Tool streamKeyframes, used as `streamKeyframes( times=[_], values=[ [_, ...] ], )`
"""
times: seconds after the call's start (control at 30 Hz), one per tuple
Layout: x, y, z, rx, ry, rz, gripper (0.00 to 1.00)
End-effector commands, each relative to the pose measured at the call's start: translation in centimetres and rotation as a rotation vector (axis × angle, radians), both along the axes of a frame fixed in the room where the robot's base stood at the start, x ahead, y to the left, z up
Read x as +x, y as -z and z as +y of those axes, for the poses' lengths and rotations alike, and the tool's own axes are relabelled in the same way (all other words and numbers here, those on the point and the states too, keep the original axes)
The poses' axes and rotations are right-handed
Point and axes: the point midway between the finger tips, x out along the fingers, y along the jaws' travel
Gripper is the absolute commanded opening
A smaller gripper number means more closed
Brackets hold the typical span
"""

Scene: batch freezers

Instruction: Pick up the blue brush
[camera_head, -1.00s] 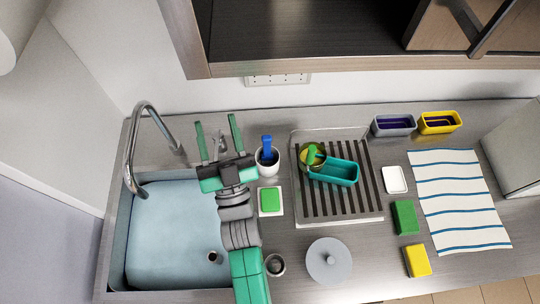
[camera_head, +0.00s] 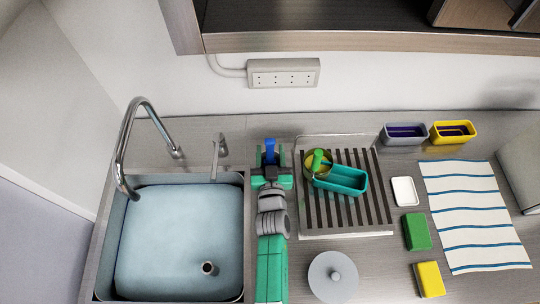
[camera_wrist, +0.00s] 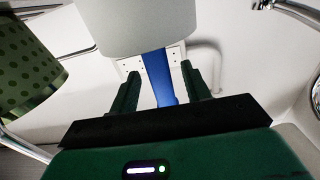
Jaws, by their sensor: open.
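The blue brush (camera_head: 270,148) stands with its handle up at the back of the counter, between the sink and the dish rack. In the wrist view its blue handle (camera_wrist: 158,78) sticks out of a white cup (camera_wrist: 140,22), and its lower end is hidden inside. My gripper (camera_head: 270,156) is open, with one finger on each side of the handle. In the wrist view the gripper (camera_wrist: 160,82) shows a gap between each finger and the handle. In the head view the cup is hidden by my gripper.
The sink (camera_head: 180,240) with its tall faucet (camera_head: 124,150) is to the left. Close on the right is the dish rack (camera_head: 345,225) with a teal container (camera_head: 345,181) and a green-spotted cup (camera_wrist: 28,65). A grey lid (camera_head: 333,277) lies in front.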

Motion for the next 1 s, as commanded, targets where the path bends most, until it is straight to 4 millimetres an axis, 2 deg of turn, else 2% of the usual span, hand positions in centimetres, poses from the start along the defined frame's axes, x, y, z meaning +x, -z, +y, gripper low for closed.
streamKeyframes(
  times=[0.03, 0.17, 0.4, 0.47, 0.6, 0.67, 0.9, 1.0],
  values=[
    [1.1, -0.2, 0.2, 0.0, -0.002, -0.003, 0.47],
    [2.7, -0.1, 0.2, 0.0, -0.001, -0.002, 0.47],
    [2.9, -0.1, 0.2, -0.001, -0.001, -0.002, 0.47],
    [2.9, -0.1, 0.2, -0.001, -0.001, -0.002, 0.37],
    [2.9, -0.1, 0.2, -0.001, -0.001, -0.002, 0.1],
    [2.9, -0.1, 0.2, -0.001, -0.001, -0.002, 0.0],
    [2.9, -0.4, 0.2, -0.001, -0.001, -0.002, 0.0],
    [2.9, -2.0, 0.1, -0.002, 0.0, -0.005, 0.0]
  ],
)
